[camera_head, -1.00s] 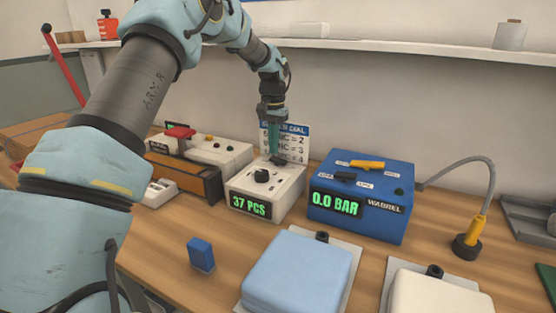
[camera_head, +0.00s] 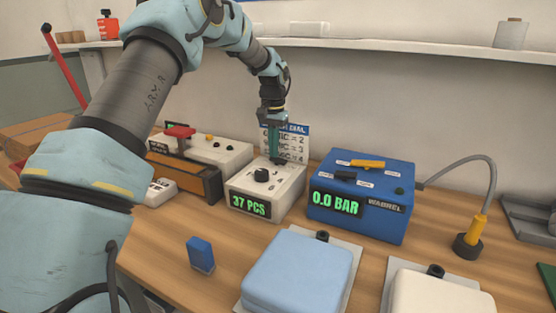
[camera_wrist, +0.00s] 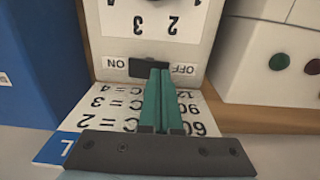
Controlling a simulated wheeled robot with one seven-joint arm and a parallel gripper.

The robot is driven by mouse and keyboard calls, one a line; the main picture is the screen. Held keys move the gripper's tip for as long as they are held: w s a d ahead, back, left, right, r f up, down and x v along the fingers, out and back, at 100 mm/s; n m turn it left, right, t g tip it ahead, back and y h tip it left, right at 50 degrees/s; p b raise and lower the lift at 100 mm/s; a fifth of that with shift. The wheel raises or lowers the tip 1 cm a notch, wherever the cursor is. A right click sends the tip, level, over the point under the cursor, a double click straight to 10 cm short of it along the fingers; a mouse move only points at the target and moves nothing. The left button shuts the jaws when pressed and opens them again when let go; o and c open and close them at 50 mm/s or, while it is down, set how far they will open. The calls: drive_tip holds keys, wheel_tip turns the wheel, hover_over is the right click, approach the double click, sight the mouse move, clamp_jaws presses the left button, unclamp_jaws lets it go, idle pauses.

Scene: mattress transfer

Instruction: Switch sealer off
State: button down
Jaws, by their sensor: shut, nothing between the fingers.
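The white box with the green "37 PCS" display (camera_head: 249,205) stands mid-bench and carries a round black dial. In the wrist view its black switch (camera_wrist: 140,68) sits between upside-down ON and OFF labels, ON at the left and OFF at the right. My gripper (camera_head: 276,158) points down at the back of this box. Its teal fingers (camera_wrist: 161,74) are together and empty, with their tips over the OFF-side end of the switch. The fingers hide part of the switch, and I cannot tell whether they touch it.
A blue "0.0 BAR" machine (camera_head: 372,226) stands close on the right. A white machine with a red handle (camera_head: 228,155) is at the left. A temperature chart (camera_head: 296,146) stands behind the box. A small blue block (camera_head: 201,254) and a light-blue mattress (camera_head: 300,275) lie in front.

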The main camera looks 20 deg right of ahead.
drive_tip(key=shift+f, duration=0.3)
drive_tip(key=shift+r+p, duration=2.8)
drive_tip(key=shift+r, duration=0.75)
drive_tip(key=s+a+r+n, duration=0.1)
drive_tip(key=a+r+n, duration=0.1)
drive_tip(key=a, duration=1.2)
drive_tip(key=s+a+f+n, duration=0.1)
drive_tip(key=s+a+n, duration=0.2)
drive_tip(key=s+a, duration=0.6)
drive_tip(key=s+a+n+t, duration=0.1)
drive_tip(key=s+a+n, duration=0.3)
drive_tip(key=s+a, duration=0.6)
drive_tip(key=a, duration=0.6)
drive_tip(key=shift+f+t, duration=0.3)
drive_tip(key=shift+f, duration=0.05)
